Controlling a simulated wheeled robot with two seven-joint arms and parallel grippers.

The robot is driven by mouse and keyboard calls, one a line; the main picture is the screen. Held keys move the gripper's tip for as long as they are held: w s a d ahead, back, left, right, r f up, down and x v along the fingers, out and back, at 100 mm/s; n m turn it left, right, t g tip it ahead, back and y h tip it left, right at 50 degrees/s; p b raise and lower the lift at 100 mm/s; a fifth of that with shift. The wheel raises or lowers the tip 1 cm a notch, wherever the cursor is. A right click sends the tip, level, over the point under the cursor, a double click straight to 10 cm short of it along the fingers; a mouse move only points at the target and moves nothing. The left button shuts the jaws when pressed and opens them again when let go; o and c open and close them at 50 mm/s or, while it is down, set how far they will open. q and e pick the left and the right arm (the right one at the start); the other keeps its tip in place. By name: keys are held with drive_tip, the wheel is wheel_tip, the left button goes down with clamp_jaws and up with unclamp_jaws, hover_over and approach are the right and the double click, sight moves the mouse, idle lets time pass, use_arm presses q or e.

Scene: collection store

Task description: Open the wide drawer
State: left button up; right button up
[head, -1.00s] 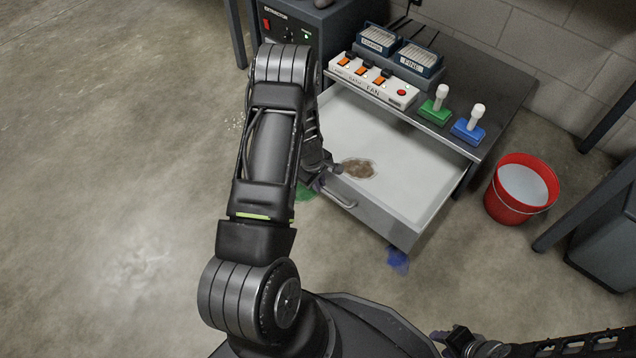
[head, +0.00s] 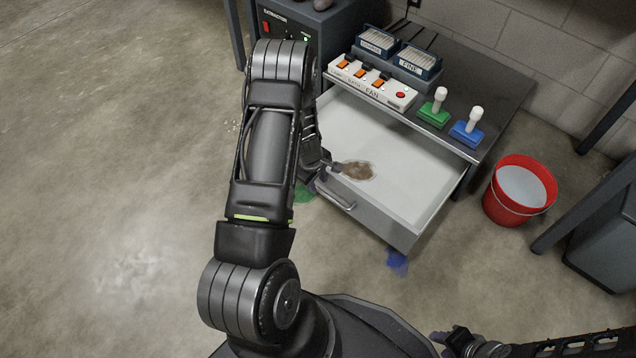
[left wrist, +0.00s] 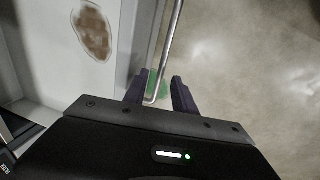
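The wide drawer (head: 408,165) under the dark bench is pulled well out, its pale inside showing a brown patch. Its bar handle (head: 337,196) is on the front face. My left gripper (head: 328,168) is at the drawer's front, by the left end of the handle, partly hidden by my arm. In the left wrist view the fingers (left wrist: 158,92) are apart, with the end of the handle (left wrist: 168,50) showing between them; I cannot tell whether they touch it. My right gripper (head: 447,338) is at the bottom edge, away from the drawer, its fingers unclear.
On the bench are a switch box (head: 372,84), two filter trays (head: 398,52), a green stamp-like block (head: 435,112) and a blue one (head: 468,130). A red bucket (head: 519,190) stands right of the drawer. A grey extractor box (head: 300,30) is at left.

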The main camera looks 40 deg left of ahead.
use_arm(q)
drive_tip(key=r+p, duration=0.1)
drive_tip(key=r, duration=0.1)
drive_tip(key=s+r+p, duration=0.1)
drive_tip(key=r, duration=0.2)
drive_tip(key=shift+r, duration=0.3)
